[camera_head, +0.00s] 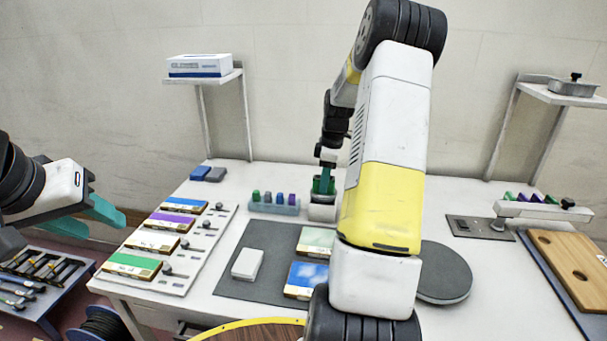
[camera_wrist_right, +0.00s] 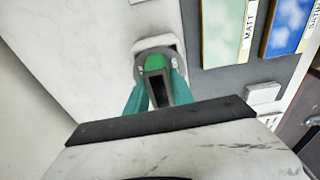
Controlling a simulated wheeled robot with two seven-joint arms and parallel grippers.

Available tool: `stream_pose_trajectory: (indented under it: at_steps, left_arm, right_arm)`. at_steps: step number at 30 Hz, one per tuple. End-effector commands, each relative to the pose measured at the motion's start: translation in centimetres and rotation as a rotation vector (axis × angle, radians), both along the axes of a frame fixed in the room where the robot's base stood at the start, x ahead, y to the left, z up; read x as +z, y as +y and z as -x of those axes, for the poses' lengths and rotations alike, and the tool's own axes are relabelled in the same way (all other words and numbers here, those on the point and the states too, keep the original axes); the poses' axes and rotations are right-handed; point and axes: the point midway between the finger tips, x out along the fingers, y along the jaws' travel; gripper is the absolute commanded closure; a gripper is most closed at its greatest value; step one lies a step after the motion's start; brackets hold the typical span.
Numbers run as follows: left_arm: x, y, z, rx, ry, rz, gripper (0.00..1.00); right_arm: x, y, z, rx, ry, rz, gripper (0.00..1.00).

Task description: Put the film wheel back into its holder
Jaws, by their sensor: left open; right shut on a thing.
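My right gripper (camera_head: 327,180) reaches down at the back middle of the table. It is shut on a dark and green piece (camera_wrist_right: 156,68), which appears to be the film wheel, seen between the teal fingers in the right wrist view. A pale, rounded holder (camera_head: 322,211) is directly below the fingers, and its rim (camera_wrist_right: 160,43) shows around the green part. I cannot tell whether the piece is fully seated. My left gripper (camera_head: 97,220) is open and empty, off the table's left edge.
A light-blue rack (camera_head: 273,207) of coloured pieces stands just left of the holder. A dark mat (camera_head: 233,284) bears panels and a white block (camera_head: 247,263). A row of coloured panels (camera_head: 170,221) lies left; a grey disc (camera_head: 445,274) lies right.

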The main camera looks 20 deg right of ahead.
Motion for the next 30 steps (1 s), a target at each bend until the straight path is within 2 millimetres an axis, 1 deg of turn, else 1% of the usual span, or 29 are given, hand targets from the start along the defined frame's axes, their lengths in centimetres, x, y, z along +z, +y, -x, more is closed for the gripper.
stream_pose_trajectory:
  at_steps: [9,19,20,21,23,24,30]
  left_arm:
    - [0.0,0.0,0.0,0.0,0.0,0.0,0.57]
    - [0.0,0.0,0.0,0.0,0.0,0.0,0.57]
    - [0.0,0.0,0.0,0.0,0.0,0.0,0.57]
    - [0.0,0.0,0.0,0.0,0.0,0.0,0.57]
    - [0.0,0.0,0.0,0.0,0.0,0.0,0.57]
    - [0.0,0.0,0.0,0.0,0.0,0.0,0.57]
    - [0.0,0.0,0.0,0.0,0.0,0.0,0.57]
  right_arm:
    - [-0.86,0.0,0.0,0.0,-0.001,0.001,1.0]
    - [-0.98,0.01,0.0,0.0,-0.001,0.001,1.0]
    - [-0.98,0.01,0.0,0.0,-0.001,0.001,0.69]
    - [-0.98,0.01,0.0,0.0,-0.001,0.001,0.61]
    - [-0.98,0.01,0.0,0.0,-0.001,0.001,0.5]
    - [-0.98,0.01,0.0,0.0,-0.001,0.001,0.46]
    - [-0.99,0.01,0.0,0.0,-0.001,0.001,0.46]
